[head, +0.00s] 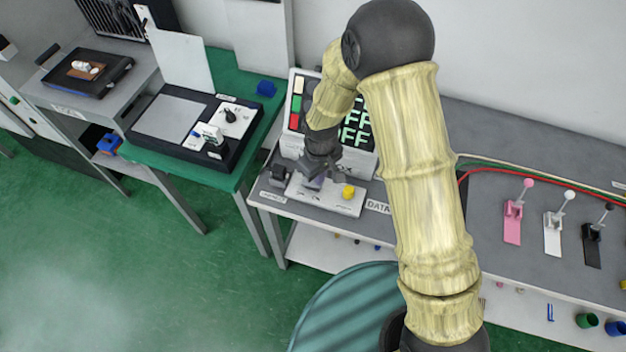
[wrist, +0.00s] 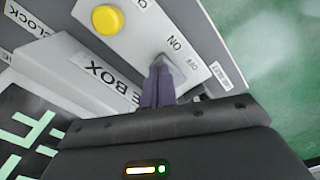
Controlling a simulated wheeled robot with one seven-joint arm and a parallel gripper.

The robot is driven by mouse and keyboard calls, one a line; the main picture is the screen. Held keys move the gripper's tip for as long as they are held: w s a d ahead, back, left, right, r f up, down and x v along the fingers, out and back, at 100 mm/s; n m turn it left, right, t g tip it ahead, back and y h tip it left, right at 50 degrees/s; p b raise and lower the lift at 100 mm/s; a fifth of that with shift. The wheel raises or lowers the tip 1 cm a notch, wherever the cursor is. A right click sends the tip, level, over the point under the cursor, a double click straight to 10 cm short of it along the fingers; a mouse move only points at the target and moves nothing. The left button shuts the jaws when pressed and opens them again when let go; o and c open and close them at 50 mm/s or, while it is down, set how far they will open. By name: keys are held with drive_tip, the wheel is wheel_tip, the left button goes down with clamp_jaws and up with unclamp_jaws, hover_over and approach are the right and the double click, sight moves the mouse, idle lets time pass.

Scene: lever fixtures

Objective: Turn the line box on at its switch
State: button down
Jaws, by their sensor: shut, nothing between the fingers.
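The line box is a low white box (head: 337,205) on the grey bench, with a yellow round button (head: 348,191) at its right end. In the wrist view its white top (wrist: 190,28) carries ON and OFF lettering, and its side reads "E BOX". The yellow button (wrist: 107,19) shows there too. My gripper (head: 314,182) is over the left part of the box, pointing down. In the wrist view my gripper (wrist: 159,72) is shut and empty, its tips at the switch place beside the ON and OFF marks. The fingers hide most of the switch, so its position and any contact are unclear.
A display (head: 356,137) behind the box shows several OFF lines, partly covered by my arm. Pink (head: 513,222), white (head: 553,235) and black (head: 592,245) lever fixtures stand to the right. A green table (head: 232,180) is at left.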

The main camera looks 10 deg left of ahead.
drive_tip(key=shift+f+b, duration=0.35)
drive_tip(key=shift+f, duration=0.25)
idle(0.3)
drive_tip(key=shift+r, duration=0.1)
drive_tip(key=shift+r+p, duration=2.7)
drive_tip(key=shift+r, duration=0.75)
drive_tip(key=d+r+m+t, duration=0.1)
drive_tip(key=d+r+m, duration=0.4)
drive_tip(key=d+r, duration=0.6)
drive_tip(key=s+d+r+m, duration=0.3)
drive_tip(key=d, duration=0.4)
drive_tip(key=s+d+r+m+t, duration=0.1)
drive_tip(key=s+d+r+m, duration=0.2)
drive_tip(key=d, duration=0.4)
drive_tip(key=shift+s+d+t, duration=0.3)
drive_tip(key=shift+s+d, duration=0.05)
drive_tip(key=shift+s, duration=0.2)
